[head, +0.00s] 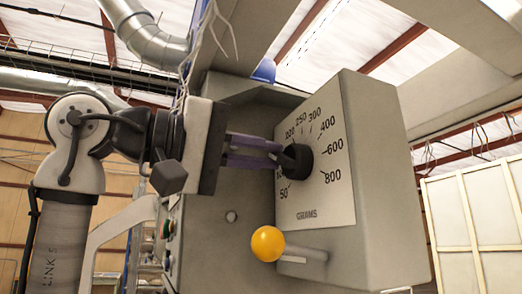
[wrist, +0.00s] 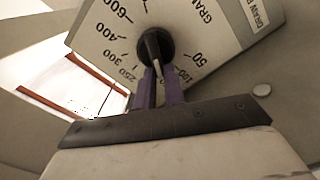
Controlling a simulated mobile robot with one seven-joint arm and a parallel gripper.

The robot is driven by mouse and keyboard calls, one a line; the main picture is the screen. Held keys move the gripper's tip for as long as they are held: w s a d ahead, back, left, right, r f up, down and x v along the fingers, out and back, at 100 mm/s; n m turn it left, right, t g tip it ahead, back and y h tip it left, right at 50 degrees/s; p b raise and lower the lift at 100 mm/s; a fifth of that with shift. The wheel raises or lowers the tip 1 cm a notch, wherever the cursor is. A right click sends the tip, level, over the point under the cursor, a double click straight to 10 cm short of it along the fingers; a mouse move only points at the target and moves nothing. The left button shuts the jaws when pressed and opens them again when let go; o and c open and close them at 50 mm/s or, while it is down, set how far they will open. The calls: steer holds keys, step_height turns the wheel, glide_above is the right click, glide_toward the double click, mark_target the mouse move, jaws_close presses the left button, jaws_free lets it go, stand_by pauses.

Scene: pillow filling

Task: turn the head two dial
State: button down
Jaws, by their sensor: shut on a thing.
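The dial is a black round knob (head: 297,160) with a raised grip, set in a white plate (head: 322,198) marked in grams from 50 to 800. It is on the face of a grey box. My gripper (head: 283,159) comes from the left with its purple fingers level and reaches the knob. In the wrist view the fingertips (wrist: 158,75) are close together on the knob's raised grip (wrist: 154,46). The fingers hide some of the lower numbers in the head view. The knob's exact pointer position is hard to read.
A lever with a yellow ball (head: 268,243) sticks out below the dial plate. A panel with coloured buttons (head: 167,228) is at the lower left, behind my arm. A beam and ducts are overhead. A pale panelled wall (head: 480,225) stands at the right.

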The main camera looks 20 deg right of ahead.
step_height(320, 180, down, 2)
steer(key=n+b, duration=0.5)
steer(key=n, duration=0.7)
steer(key=shift+f, duration=0.2)
stand_by(0.4)
steer(key=c, duration=1.5)
jaws_free()
steer(key=shift+a, duration=0.1)
steer(key=a, duration=0.4)
steer(key=a+b, duration=0.1)
steer(key=a, duration=0.8)
steer(key=shift+s+a+b, duration=0.25)
steer(key=shift+a+b, duration=0.05)
steer(key=shift+b, duration=0.1)
